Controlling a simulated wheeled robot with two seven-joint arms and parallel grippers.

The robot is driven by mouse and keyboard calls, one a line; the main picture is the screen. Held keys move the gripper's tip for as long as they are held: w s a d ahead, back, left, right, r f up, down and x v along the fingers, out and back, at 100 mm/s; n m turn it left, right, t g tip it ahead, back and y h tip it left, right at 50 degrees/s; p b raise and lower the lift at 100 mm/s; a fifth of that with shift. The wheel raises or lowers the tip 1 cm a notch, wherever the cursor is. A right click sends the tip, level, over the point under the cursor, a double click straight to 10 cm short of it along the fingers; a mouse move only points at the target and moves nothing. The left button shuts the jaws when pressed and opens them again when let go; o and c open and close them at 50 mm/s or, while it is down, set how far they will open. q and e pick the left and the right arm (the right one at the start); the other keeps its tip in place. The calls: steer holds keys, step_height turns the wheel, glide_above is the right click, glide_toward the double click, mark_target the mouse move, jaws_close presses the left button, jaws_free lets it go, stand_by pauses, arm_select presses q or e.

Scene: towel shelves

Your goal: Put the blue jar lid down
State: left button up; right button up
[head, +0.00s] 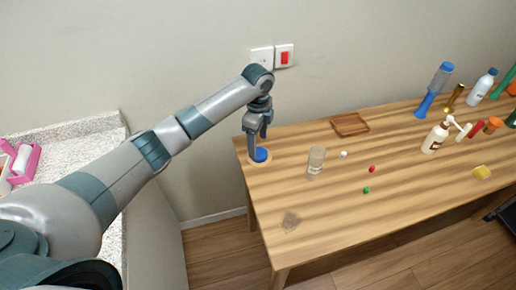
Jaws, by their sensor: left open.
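The blue jar lid (260,155) rests at the left end of the wooden table, on what looks like a pale round patch. My left gripper (257,143) points down right above the lid, with its jaws open. One finger overlaps the lid in the picture, so I cannot tell whether it touches it. A clear jar (316,162) stands upright to the right of the lid. My right gripper is out of view.
The wooden table (330,215) has a brown tray (350,124) at the back and a white ball (344,154), red ball (372,169) and green ball (366,190) mid-table. Several bottles, including a white bottle (435,138), crowd the right. The front is mostly clear.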

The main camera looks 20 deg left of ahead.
mark_target(258, 152)
arm_select(q)
step_height(258, 152, up, 8)
steer(key=b, duration=0.1)
steer(key=shift+r+b, duration=0.2)
steer(key=shift+b, duration=0.2)
stand_by(0.5)
